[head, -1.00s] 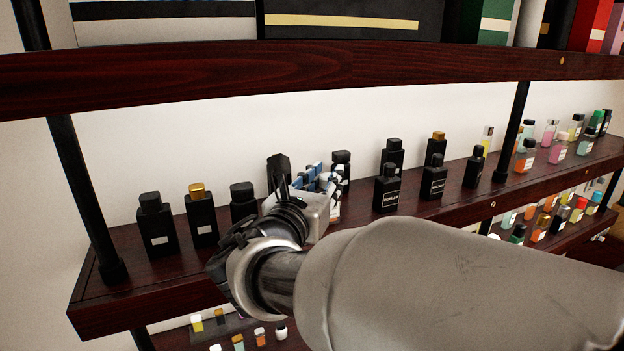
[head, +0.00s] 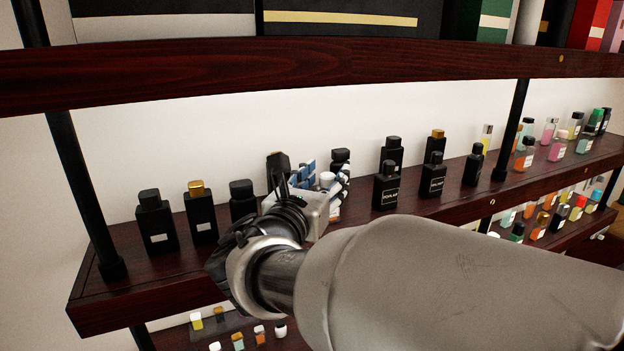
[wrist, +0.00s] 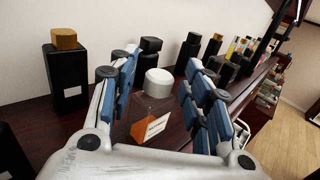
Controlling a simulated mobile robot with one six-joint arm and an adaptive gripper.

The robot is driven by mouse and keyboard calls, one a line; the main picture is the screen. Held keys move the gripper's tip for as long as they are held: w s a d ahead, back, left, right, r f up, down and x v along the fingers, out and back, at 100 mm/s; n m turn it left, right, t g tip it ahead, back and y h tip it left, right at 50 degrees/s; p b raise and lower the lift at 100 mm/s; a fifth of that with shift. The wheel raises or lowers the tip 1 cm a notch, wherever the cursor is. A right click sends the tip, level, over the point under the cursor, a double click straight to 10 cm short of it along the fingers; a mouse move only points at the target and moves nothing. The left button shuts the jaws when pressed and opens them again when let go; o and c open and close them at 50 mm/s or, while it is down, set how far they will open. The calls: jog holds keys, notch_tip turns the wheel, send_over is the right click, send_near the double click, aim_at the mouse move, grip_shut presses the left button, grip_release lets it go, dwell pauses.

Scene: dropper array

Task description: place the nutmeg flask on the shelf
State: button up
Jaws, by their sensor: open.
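A small clear flask with a white cap (wrist: 158,82) and an orange-and-white label (wrist: 150,127) stands upright between the fingers of my gripper (wrist: 160,98) in the wrist view. I take it for the nutmeg flask; its label is too small to read. Its base appears to be on the dark red wooden shelf (head: 150,290), though the gripper partly hides it. My gripper (head: 318,188) is open, with blue-padded fingers on both sides of the flask and gaps beside it. In the head view the white cap (head: 327,179) shows between the fingers.
Black bottles, one gold-capped (head: 201,212), stand left of my gripper. More black bottles (head: 386,187) stand to the right, and another (wrist: 150,50) stands close behind the flask. An upper shelf (head: 300,75) runs overhead. Dark posts (head: 85,200) hold the shelves.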

jog(key=shift+s+a+r, duration=0.15)
jog(key=shift+s+r, duration=0.05)
jog(key=shift+r, duration=0.05)
jog(key=b+v, duration=0.2)
jog(key=v, duration=0.8)
jog(key=s+d+f+m+g+h, duration=0.1)
jog(key=s+d+f+m+g, duration=0.45)
jog(key=d, duration=0.35)
jog(key=s+d+f+m+g, duration=0.4)
jog(key=d+f+m, duration=0.25)
jog(key=d, duration=0.25)
jog(key=s+a+f+m+g+y, duration=0.1)
jog(key=s+f+m+y, duration=0.3)
jog(key=m, duration=0.5)
jog(key=s+a+f+m+g+y, duration=0.1)
jog(key=s+f+m+y, duration=0.2)
jog(key=s+m, duration=0.4)
jog(key=f+m, duration=0.1)
jog(key=m, duration=0.2)
jog(key=shift+s+a+f+m+y, duration=0.25)
jog(key=shift+s+a+m+y, duration=0.05)
jog(key=shift+s+a+y, duration=0.1)
jog(key=shift+g, duration=0.25)
